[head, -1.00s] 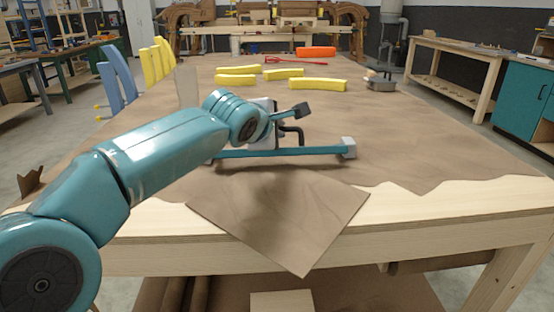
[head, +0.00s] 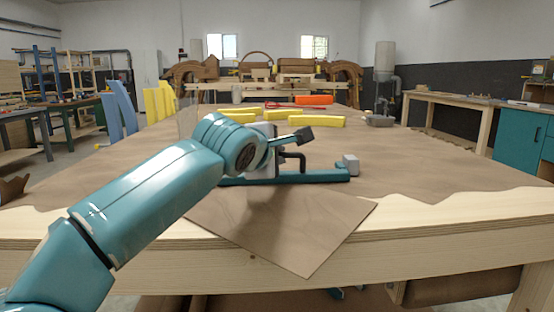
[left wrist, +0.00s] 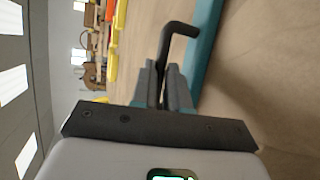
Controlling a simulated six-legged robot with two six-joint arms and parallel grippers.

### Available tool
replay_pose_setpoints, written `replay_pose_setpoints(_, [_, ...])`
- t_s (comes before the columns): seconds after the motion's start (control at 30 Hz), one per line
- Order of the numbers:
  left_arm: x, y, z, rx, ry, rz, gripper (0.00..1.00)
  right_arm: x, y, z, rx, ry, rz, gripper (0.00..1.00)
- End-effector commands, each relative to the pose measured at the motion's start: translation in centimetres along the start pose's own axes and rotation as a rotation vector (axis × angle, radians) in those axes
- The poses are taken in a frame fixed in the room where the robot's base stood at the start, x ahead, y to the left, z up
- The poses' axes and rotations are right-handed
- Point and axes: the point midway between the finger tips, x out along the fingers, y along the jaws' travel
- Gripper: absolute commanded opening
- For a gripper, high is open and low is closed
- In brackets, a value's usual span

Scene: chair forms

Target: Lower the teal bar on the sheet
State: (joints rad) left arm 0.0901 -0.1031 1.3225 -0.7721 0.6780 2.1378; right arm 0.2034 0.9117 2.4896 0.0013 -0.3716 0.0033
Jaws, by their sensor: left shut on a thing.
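The teal bar (head: 310,177) lies level over the brown sheet (head: 420,165) near the table's front, with a grey block (head: 351,164) at its right end. A black bent handle (head: 297,158) rises beside it. My left gripper (head: 280,160) is at the bar's left part, partly hidden by my wrist. In the left wrist view its fingers (left wrist: 164,88) are closed around the black handle (left wrist: 178,32), with the teal bar (left wrist: 206,35) just to the right. I cannot tell if the bar touches the sheet. My right gripper is not in view.
Several yellow blocks (head: 317,121) and an orange block (head: 312,100) lie farther back, with a small grey thing (head: 380,120) at right. Blue (head: 121,114) and yellow pieces stand at the left edge. A sheet corner (head: 300,245) hangs over the wooden front edge. The right middle is clear.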

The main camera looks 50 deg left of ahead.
Motion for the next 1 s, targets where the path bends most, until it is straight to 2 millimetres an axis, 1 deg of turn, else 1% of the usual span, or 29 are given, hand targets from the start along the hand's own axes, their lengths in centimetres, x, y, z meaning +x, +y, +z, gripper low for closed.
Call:
replay_pose_setpoints(0.03, [0.4, -1.5, -0.1, -0.002, 0.011, -0.043, 0.0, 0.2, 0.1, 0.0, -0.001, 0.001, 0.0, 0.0])
replay_pose_setpoints(0.37, [0.6, -1.6, -0.1, -0.004, 0.009, -0.046, 0.0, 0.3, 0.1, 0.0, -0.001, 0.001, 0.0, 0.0])
replay_pose_setpoints(0.4, [0.6, -1.6, 0.0, -0.004, 0.008, -0.045, 0.24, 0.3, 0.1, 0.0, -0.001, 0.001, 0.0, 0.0])
replay_pose_setpoints(0.43, [0.6, -1.6, -0.1, -0.003, 0.009, -0.045, 0.34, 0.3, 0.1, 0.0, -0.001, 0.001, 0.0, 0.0])
replay_pose_setpoints(0.47, [0.6, -1.6, -0.1, -0.003, 0.009, -0.045, 0.4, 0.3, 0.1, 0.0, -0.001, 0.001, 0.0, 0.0])
replay_pose_setpoints(0.67, [0.5, -1.4, -0.1, 0.0, 0.01, -0.042, 0.4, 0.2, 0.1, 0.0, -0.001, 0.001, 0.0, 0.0])
replay_pose_setpoints(0.77, [0.0, -1.3, 0.0, 0.0, 0.009, -0.04, 0.4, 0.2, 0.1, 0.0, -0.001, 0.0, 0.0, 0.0])
replay_pose_setpoints(0.87, [-1.4, -1.1, 0.0, 0.0, 0.008, -0.037, 0.4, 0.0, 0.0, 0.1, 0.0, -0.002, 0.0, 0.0])
replay_pose_setpoints(0.97, [-3.8, -0.9, 0.1, 0.0, 0.004, -0.034, 0.4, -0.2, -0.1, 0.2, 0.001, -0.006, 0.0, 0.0])
replay_pose_setpoints(1.0, [-4.9, -0.8, 0.1, 0.0, 0.003, -0.033, 0.4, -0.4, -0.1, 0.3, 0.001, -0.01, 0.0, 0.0])
